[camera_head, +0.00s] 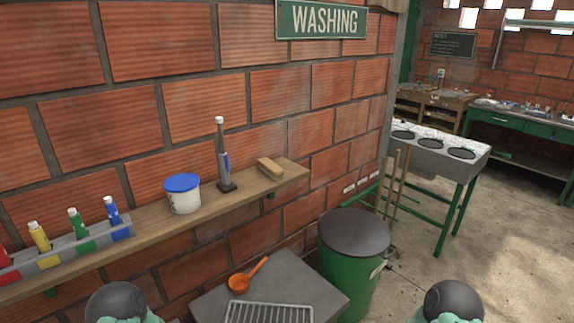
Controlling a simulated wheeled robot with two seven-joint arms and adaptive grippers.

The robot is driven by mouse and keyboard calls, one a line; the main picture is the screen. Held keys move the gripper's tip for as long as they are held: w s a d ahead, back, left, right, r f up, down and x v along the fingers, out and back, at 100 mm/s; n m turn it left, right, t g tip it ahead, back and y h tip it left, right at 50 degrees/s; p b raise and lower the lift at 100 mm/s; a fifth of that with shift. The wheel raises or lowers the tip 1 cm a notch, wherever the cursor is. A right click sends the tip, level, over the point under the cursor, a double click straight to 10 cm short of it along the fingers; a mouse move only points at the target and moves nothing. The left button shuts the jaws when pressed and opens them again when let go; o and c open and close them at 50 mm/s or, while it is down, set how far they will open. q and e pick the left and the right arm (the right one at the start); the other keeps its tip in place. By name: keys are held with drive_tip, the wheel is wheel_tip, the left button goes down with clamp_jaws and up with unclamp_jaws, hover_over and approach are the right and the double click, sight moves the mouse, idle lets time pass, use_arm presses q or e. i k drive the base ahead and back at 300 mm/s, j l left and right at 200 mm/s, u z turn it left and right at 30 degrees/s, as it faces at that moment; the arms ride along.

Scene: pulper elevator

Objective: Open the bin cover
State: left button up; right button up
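A green bin (348,281) stands on the floor right of centre, against the brick wall. Its round dark grey cover (354,232) lies flat on top and looks closed. Rounded dark and green parts of my two arms show at the bottom edge, one left of centre and one at the right. Neither of my grippers is in view.
A grey counter (212,304) with an orange ladle (240,282) and a wire rack (268,313) stands left of the bin. A wooden shelf (240,193) holds several bottles, a tub and a brush. Broom handles (394,185) stand behind the bin. Floor (500,240) at right is clear.

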sight(354, 232)
drive_tip(key=i+l, duration=0.25)
drive_tip(key=l, duration=0.2)
drive_tip(key=i+l, duration=0.5)
drive_tip(key=i, duration=0.15)
drive_tip(key=i+l, duration=0.2)
drive_tip(key=i, duration=0.15)
drive_tip(key=i+j, duration=0.25)
drive_tip(key=i, duration=0.1)
